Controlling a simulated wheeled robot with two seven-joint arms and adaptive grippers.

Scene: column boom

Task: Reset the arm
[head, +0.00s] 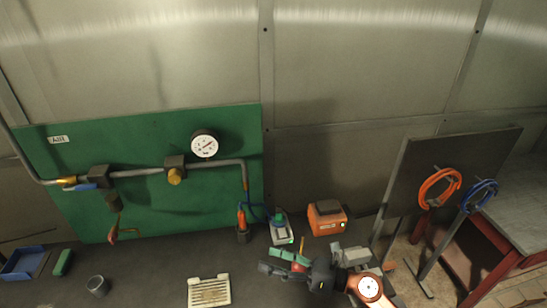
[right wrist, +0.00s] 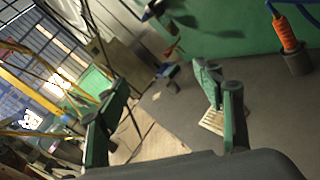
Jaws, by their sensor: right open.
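My right gripper (head: 283,262) is at the bottom centre of the head view, above the dark bench, with its orange and grey arm behind it to the right. In the right wrist view its green fingers stand wide apart, and the space between the fingers (right wrist: 162,88) holds nothing. It is apart from the green panel (head: 150,215). My left arm and gripper are in neither view.
A cream slotted tray (head: 209,291) lies left of the gripper. Beyond it stand a small device (head: 283,234), an orange box (head: 327,219) and an orange-handled tool in a holder (head: 242,222). A hose stand (head: 422,165) is at right. Bench space between cup (head: 97,285) and tray is clear.

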